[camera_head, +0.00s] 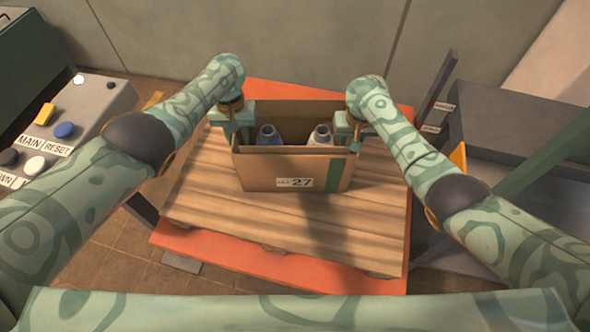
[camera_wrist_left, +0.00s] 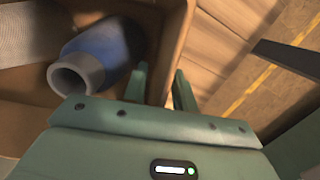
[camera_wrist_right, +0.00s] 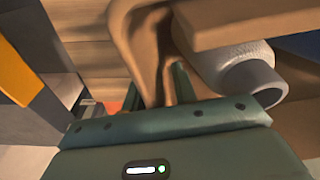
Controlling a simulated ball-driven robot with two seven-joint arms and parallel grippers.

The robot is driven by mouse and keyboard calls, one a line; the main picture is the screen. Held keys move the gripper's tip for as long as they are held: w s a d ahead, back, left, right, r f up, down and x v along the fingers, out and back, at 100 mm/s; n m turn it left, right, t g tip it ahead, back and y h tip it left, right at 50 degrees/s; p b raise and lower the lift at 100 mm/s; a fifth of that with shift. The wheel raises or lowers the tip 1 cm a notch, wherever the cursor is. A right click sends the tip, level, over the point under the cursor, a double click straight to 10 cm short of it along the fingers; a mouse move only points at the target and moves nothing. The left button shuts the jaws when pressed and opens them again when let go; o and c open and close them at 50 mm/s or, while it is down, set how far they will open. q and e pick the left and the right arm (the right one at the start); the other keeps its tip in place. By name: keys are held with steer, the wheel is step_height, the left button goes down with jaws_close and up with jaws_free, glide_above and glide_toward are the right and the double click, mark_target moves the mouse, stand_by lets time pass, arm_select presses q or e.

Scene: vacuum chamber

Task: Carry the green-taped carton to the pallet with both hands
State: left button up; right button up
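The open cardboard carton (camera_head: 262,172), with a green tape strip on its front and a label reading 27, is over the middle of the wooden pallet (camera_head: 205,190). I cannot tell whether its base touches the slats. A blue bottle (camera_head: 268,136) and a white bottle (camera_head: 320,136) stand inside. My left gripper (camera_head: 238,140) is shut on the carton's left wall; the left wrist view shows that wall between the fingers (camera_wrist_left: 160,88). My right gripper (camera_head: 352,143) is shut on the right wall, which also runs between the fingers in the right wrist view (camera_wrist_right: 157,88).
The pallet lies on an orange-red platform (camera_head: 260,262). A control panel (camera_head: 60,130) with buttons stands at the left. A dark grey bench (camera_head: 500,125) stands at the right, close to my right arm. A plain wall (camera_head: 300,45) closes off the back.

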arm_select(q)
steer(key=shift+r, duration=0.2)
arm_select(e)
steer(key=shift+r, duration=0.1)
arm_select(q)
steer(key=r, duration=0.3)
steer(key=w+r, duration=0.1)
steer(key=r, duration=0.7)
steer(key=shift+w+r, duration=0.15)
steer(key=shift+w, duration=0.1)
steer(key=shift+r, duration=0.2)
arm_select(e)
steer(key=r, duration=0.4)
steer(key=s+r, duration=0.1)
steer(key=r, duration=0.7)
steer(key=shift+s, duration=0.25)
arm_select(q)
steer(key=shift+s, duration=0.1)
arm_select(e)
steer(key=shift+f, duration=0.15)
